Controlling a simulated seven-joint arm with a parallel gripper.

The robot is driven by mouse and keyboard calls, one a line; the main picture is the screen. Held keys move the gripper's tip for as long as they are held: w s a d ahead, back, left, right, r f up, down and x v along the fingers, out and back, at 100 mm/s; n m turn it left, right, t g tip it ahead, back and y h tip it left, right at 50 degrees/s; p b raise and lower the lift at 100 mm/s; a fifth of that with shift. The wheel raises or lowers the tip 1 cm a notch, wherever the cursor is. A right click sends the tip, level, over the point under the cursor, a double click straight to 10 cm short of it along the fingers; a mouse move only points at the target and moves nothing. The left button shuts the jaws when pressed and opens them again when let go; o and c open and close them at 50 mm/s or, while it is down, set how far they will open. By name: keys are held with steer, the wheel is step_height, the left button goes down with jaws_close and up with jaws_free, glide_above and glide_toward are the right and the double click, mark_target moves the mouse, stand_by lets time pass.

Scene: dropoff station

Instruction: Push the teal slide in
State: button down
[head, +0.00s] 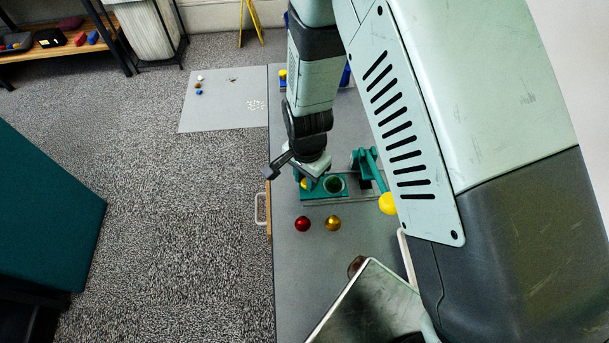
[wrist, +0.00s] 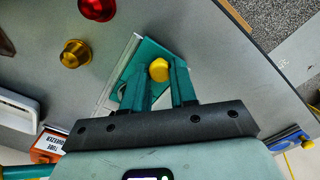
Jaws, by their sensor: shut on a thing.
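The teal slide (head: 312,196) lies on the grey table in the head view, at the base of the teal-and-grey device, with a dark round opening toward its right. It also shows in the wrist view (wrist: 150,50), beside a pale metal rail (wrist: 118,72). Its yellow knob (wrist: 159,70) sits between the fingertips of my gripper (wrist: 163,74), which is shut on it. In the head view my gripper (head: 306,179) is at the slide's left end and mostly covers the knob (head: 303,184). Part of the slide is hidden by the fingers.
A red capsule (head: 303,223) and a gold capsule (head: 333,223) stand on the table just in front of the slide. A teal lever with a yellow ball (head: 388,203) is to the right. A metal-edged box (head: 365,300) stands nearer. The table's left edge is close to my gripper.

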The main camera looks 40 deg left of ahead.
mark_target(341, 183)
steer(key=w+d, duration=0.6)
steer(key=shift+w+d, duration=0.1)
steer(key=shift+w, duration=0.05)
steer(key=c, duration=0.9)
jaws_free()
steer(key=shift+r, duration=0.15)
step_height(341, 183, up, 10)
steer(key=shift+r, duration=0.25)
